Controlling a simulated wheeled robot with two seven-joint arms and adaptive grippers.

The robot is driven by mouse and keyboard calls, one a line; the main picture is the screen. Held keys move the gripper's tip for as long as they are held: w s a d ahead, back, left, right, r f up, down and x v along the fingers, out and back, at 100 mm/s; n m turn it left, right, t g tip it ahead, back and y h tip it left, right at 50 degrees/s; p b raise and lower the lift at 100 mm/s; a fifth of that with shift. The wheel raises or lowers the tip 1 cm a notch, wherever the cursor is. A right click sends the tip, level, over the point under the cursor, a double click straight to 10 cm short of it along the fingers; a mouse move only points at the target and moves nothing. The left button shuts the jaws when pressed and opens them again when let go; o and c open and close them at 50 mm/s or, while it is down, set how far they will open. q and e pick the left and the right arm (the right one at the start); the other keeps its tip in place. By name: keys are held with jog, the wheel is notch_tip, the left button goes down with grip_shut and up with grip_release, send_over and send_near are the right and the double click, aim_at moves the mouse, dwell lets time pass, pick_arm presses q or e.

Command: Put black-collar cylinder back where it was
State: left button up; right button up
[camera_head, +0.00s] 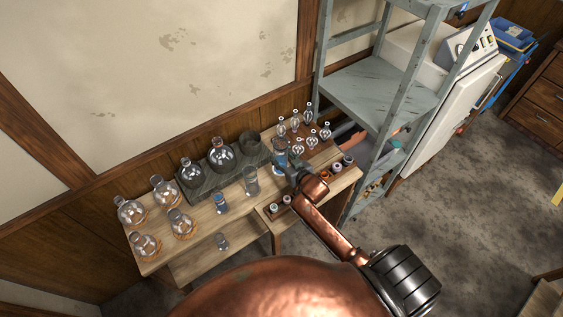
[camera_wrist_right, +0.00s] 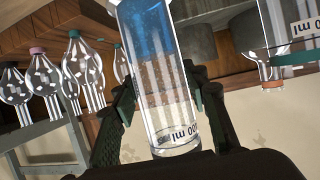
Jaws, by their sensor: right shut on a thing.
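My right gripper (camera_head: 287,163) is at the back of the wooden table, shut on a clear graduated cylinder (camera_head: 280,147). In the right wrist view, the two dark fingers of this gripper (camera_wrist_right: 162,100) press on either side of the cylinder (camera_wrist_right: 158,75). It has a blue section and printed ml marks. I cannot make out a black collar on it, nor whether its base touches the table. Another clear cylinder (camera_head: 251,182) stands to its left. A smaller blue-marked cylinder (camera_head: 220,202) stands farther left. My left gripper is not in view.
Several round flasks on cork rings (camera_head: 146,246) fill the table's left end. A dark stand (camera_head: 200,187) holds flasks behind. A rack of small bulb-shaped glassware (camera_head: 311,140) is close on the right, with small jars (camera_head: 337,167) in front. A grey metal shelf (camera_head: 380,95) rises beyond.

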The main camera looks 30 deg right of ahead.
aim_at(284, 164)
jog(key=shift+w+d+f, duration=0.1)
jog(key=shift+w+f, duration=0.1)
jog(key=shift+f, duration=1.5)
jog(key=shift+f, duration=0.1)
jog(key=o, duration=1.5)
jog(key=shift+f, duration=0.1)
jog(key=shift+o, duration=0.2)
jog(key=shift+s+r, duration=0.2)
jog(key=shift+s, duration=0.05)
jog(key=v, duration=1.1)
jog(key=shift+s+r, duration=0.2)
jog(key=shift+s, duration=0.05)
